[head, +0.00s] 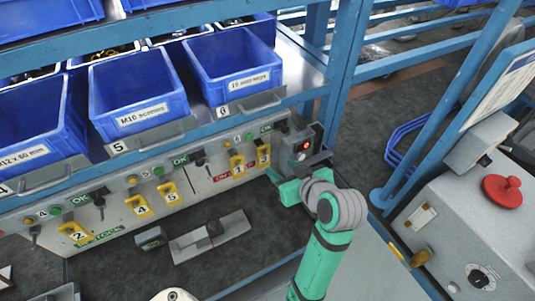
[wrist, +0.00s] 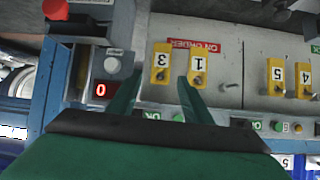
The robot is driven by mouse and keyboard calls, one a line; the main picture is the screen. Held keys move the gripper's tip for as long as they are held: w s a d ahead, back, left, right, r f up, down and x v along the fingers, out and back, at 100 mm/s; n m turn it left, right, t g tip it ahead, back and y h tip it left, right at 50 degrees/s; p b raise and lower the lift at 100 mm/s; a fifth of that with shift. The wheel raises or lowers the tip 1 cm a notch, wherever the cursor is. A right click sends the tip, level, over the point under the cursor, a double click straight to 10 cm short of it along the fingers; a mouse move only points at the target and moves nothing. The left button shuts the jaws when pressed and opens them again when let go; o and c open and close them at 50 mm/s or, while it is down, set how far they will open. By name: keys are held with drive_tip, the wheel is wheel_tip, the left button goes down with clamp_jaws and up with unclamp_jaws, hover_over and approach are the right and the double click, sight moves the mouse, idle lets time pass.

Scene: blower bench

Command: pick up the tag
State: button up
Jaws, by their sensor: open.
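Several yellow numbered tags hang on the grey panel along the front of the shelf. In the head view, tag 2 (head: 74,232) is at the left, tags 4 (head: 140,205) and 5 (head: 167,192) in the middle, and tags 1 (head: 237,165) and 3 (head: 264,156) at the right. My gripper (head: 283,181) is close to the panel's right end. In the wrist view, my gripper (wrist: 160,80) is open and empty, its fingers pointing toward tag 3 (wrist: 162,62), with tag 1 (wrist: 198,64) just right of it. Contact cannot be told.
A red ON ORDER label (wrist: 193,46) is by tags 1 and 3. A box with a red display (head: 302,146) stands at the panel's right end. Blue bins (head: 130,90) fill the shelf above. A metal plate (head: 210,238) lies on the dark bench surface.

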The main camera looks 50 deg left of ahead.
approach(264, 155)
drive_tip(key=a+f, duration=0.2)
drive_tip(key=shift+n+g, duration=0.3)
drive_tip(key=shift+n, duration=0.1)
drive_tip(key=shift+w+a+f, duration=0.35)
drive_tip(key=shift+a, duration=0.35)
drive_tip(key=shift+w+a+f, duration=0.35)
drive_tip(key=shift+w+a, duration=0.05)
drive_tip(key=shift+a, duration=0.3)
drive_tip(key=shift+w+a+f, duration=0.35)
drive_tip(key=shift+a+f, duration=0.05)
drive_tip(key=shift+a, duration=0.25)
drive_tip(key=shift+c, duration=0.3)
drive_tip(key=c, duration=0.7)
